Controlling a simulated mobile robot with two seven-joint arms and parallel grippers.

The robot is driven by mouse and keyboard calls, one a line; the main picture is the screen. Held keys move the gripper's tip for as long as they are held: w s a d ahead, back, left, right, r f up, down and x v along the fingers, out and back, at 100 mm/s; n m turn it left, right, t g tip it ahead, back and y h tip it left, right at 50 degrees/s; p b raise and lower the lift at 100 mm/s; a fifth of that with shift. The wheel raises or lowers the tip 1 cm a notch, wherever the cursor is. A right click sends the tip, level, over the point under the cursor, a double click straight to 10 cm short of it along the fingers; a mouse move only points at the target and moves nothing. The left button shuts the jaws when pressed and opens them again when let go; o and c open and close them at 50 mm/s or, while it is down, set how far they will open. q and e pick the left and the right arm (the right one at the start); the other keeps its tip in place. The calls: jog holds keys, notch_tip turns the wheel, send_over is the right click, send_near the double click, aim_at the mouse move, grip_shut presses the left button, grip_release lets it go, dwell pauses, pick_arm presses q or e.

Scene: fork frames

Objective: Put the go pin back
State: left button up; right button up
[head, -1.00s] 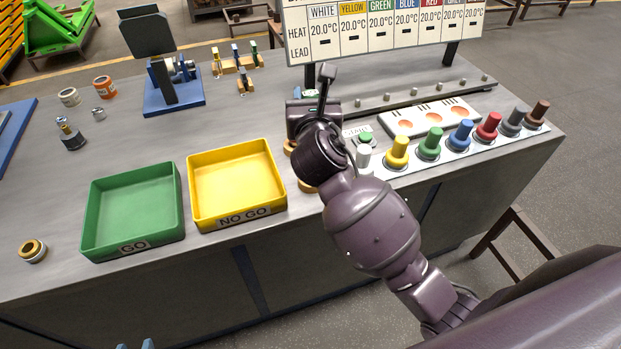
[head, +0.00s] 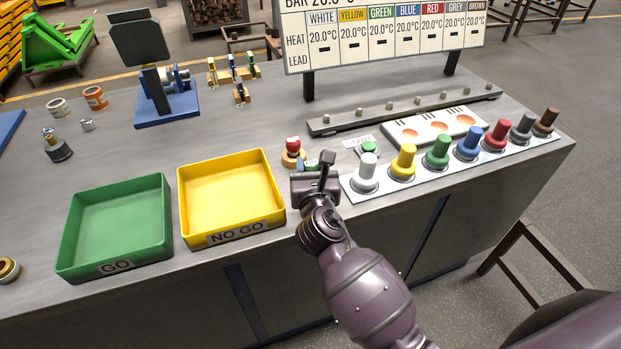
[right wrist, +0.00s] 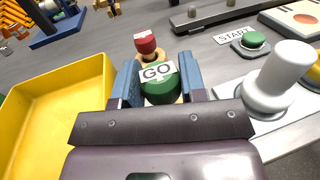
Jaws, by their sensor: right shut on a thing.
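The go pin (right wrist: 158,82) has a green head marked GO. In the right wrist view it sits between the blue fingers of my right gripper (right wrist: 160,78), which is shut on it. Pale wooden edges show just below the pin, from a round wooden holder; whether the pin is seated in it or just above it I cannot tell. In the head view my right gripper (head: 308,168) is low over the bench, and the pin is mostly hidden there. My left gripper is out of view.
A red-topped pin (head: 292,144) stands in a wooden holder just behind. The yellow NO GO tray (head: 230,232) is close on the left, with the green GO tray (head: 115,262) beyond. A white knob (head: 367,172) and the START button (head: 369,148) are close on the right.

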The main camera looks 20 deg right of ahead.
jog(key=shift+f+b, duration=0.45)
jog(key=shift+f, duration=1.1)
jog(key=shift+f, duration=0.2)
jog(key=o, duration=1)
jog(key=shift+r, duration=0.1)
jog(key=shift+s, duration=0.2)
jog(key=v, duration=1.1)
jog(key=shift+s+a+r, duration=0.1)
jog(key=shift+s+a, duration=0.05)
jog(key=shift+s, duration=0.15)
